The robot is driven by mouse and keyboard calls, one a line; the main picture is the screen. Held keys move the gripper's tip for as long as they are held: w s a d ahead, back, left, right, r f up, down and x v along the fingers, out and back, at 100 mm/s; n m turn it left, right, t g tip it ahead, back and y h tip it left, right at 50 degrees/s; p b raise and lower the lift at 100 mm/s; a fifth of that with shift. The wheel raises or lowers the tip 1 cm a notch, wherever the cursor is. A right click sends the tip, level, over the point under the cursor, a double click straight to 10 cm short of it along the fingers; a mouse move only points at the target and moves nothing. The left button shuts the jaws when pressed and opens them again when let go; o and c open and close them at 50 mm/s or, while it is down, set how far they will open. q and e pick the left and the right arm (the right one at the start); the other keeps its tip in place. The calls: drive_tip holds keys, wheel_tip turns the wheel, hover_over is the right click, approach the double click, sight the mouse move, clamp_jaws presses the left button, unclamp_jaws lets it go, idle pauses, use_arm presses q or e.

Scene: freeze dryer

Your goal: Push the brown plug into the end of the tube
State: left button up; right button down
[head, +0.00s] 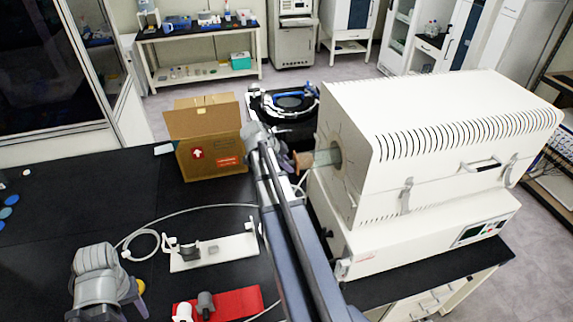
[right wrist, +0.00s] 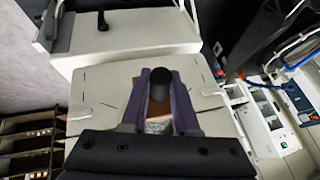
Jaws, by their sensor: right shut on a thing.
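The brown plug (head: 303,160) is at the open end of the clear tube (head: 328,157), which sticks out of the left side of the white furnace (head: 430,130). My right gripper (head: 289,160) is at the plug's outer end. In the right wrist view, its two purple fingers (right wrist: 160,100) are shut on the plug, with a dark knob (right wrist: 161,78) between them and brown plug (right wrist: 158,107) below it. How deep the plug sits is hidden.
A white plate with fittings (head: 213,250), a thin hose (head: 190,211) and a red mat (head: 240,302) lie on the black bench. The bench at left is mostly clear.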

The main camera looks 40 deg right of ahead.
drive_tip(key=c, duration=0.6)
unclamp_jaws()
drive_tip(key=shift+d, duration=0.1)
